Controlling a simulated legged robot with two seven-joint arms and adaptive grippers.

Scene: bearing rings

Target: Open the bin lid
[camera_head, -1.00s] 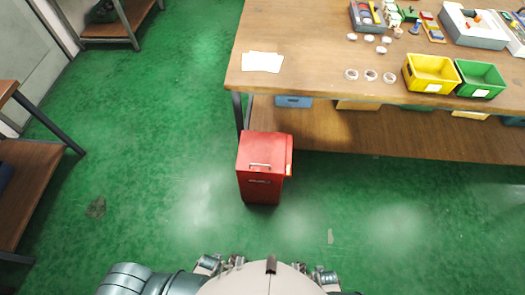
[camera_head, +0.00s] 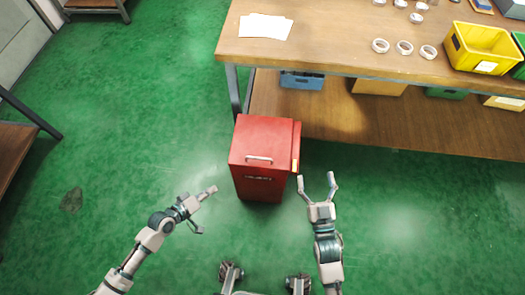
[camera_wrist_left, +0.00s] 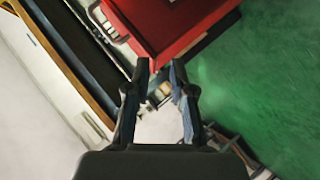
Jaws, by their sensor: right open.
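The red bin (camera_head: 264,182) stands on the green floor in front of the workbench. Its flat red lid (camera_head: 265,132) is closed, and a pale bar handle (camera_head: 259,158) sits near its front edge. The bin also shows at the top of the left wrist view (camera_wrist_left: 165,22). My left gripper (camera_head: 207,210) is open and empty, to the left of the bin and apart from it. In the left wrist view its two fingers (camera_wrist_left: 160,66) are apart with nothing between them. My right gripper (camera_head: 316,177) is open and empty, just right of the bin's front corner.
The wooden workbench (camera_head: 340,52) stands behind the bin. It carries white sheets (camera_head: 265,27), several pale rings (camera_head: 405,47) and a yellow bin (camera_head: 481,45). A lower shelf (camera_head: 370,123) lies beneath. Another shelf unit (camera_head: 14,145) is at far left. The green floor (camera_head: 130,130) between is clear.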

